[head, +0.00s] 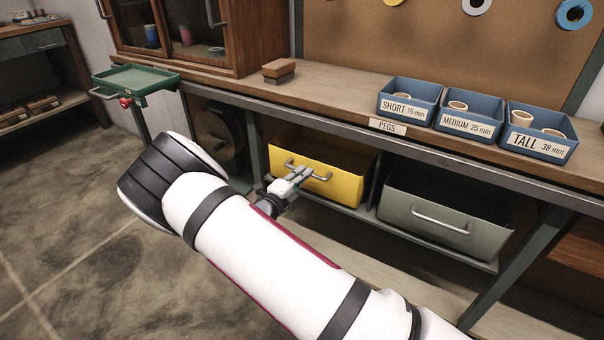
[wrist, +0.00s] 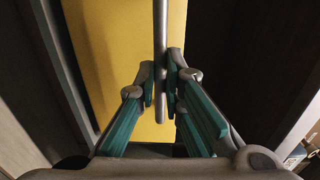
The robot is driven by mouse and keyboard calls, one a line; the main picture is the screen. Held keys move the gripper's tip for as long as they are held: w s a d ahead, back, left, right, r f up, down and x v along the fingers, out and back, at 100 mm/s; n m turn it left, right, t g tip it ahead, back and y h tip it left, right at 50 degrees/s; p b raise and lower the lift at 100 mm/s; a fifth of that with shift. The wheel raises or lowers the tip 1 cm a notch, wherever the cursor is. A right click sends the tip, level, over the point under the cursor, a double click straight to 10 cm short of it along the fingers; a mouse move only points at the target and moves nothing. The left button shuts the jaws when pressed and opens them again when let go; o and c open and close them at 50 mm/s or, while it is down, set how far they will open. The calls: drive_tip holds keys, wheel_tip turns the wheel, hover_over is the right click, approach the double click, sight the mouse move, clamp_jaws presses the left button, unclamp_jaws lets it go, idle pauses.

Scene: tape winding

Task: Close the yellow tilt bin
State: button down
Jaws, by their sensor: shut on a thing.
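The yellow tilt bin (head: 337,176) sits under the bench, left of a grey bin, in the head view. Its front leans outward and its dark inside shows at the top, so it is tilted open. A grey bar handle (head: 318,176) runs across its front. My gripper (head: 300,174) is at the left part of this handle. In the wrist view the yellow front (wrist: 115,50) fills the left and middle, and the handle (wrist: 161,45) runs between the teal-padded fingers of my gripper (wrist: 163,85). The fingers are shut on the handle.
A grey bin (head: 440,215) with a handle, also leaning open, sits to the right. Blue peg boxes (head: 467,115) and a small brown block (head: 278,71) stand on the bench (head: 340,92). A green tray (head: 140,79) stands at the left. The floor (head: 80,230) at left is clear.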

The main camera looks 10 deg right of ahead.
drive_tip(key=shift+w+d+f+g+y+p, duration=0.15)
drive_tip(key=shift+w+d+p, duration=0.25)
drive_tip(key=shift+p, duration=0.3)
drive_tip(key=shift+w+d+g+y+p, duration=0.15)
drive_tip(key=shift+w+d+p, duration=0.1)
drive_tip(key=shift+d+p, duration=0.35)
drive_tip(key=c, duration=1.7)
unclamp_jaws()
drive_tip(key=shift+w, duration=0.1)
drive_tip(key=shift+a, duration=0.1)
drive_tip(key=shift+s+a, duration=0.2)
drive_tip(key=shift+a, duration=0.1)
drive_tip(key=v, duration=1.1)
drive_tip(key=shift+s, duration=0.2)
